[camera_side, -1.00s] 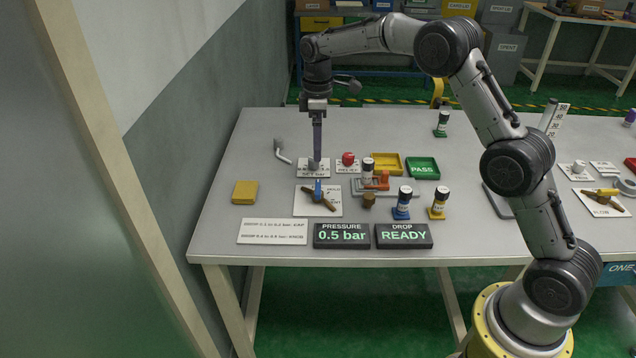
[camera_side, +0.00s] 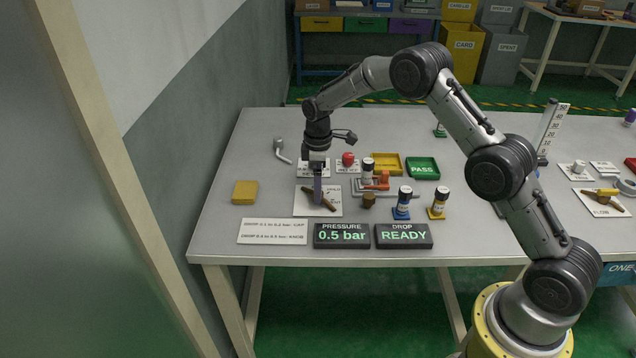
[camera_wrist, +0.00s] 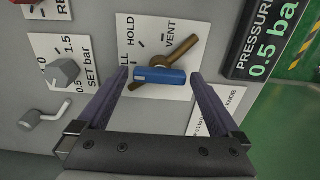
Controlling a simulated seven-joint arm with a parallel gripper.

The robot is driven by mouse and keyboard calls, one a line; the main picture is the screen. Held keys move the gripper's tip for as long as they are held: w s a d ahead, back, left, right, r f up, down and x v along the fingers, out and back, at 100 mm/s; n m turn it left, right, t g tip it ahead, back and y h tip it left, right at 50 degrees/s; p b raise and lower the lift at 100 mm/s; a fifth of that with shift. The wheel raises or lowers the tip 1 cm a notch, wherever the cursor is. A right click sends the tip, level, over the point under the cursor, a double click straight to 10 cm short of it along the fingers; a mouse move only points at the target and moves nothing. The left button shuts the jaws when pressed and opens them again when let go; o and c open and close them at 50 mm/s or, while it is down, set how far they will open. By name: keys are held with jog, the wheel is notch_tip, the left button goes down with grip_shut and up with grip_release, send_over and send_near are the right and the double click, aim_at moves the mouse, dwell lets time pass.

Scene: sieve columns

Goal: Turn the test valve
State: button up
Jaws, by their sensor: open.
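The test valve (camera_wrist: 178,52) sits on a white plate (camera_side: 333,208) marked HOLD and VENT. In the wrist view it has a brown bar lying slanted and a blue handle (camera_wrist: 160,76) lying across the picture. My gripper (camera_wrist: 160,74) is open, with one finger beyond each end of the blue handle. I cannot tell whether either finger touches it. In the side view my gripper (camera_side: 318,198) points down at the valve plate and hides the blue handle; the brown bar (camera_side: 324,203) shows beside it.
A grey set knob (camera_wrist: 63,72) and a bent pipe (camera_wrist: 45,118) are beside the plate. The pressure display (camera_side: 341,236) reads 0.5 bar and the drop display (camera_side: 404,235) reads READY. Blue (camera_side: 402,203) and yellow (camera_side: 438,204) based columns stand to the right.

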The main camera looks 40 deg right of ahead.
jog(key=c, duration=1.2)
jog(key=shift+o, duration=0.2)
jog(key=m, duration=0.4)
jog(key=shift+r+m, duration=0.1)
jog(key=shift+m, duration=2.2)
jog(key=shift+w, duration=0.1)
jog(key=o, duration=1.2)
jog(key=shift+c, duration=0.2)
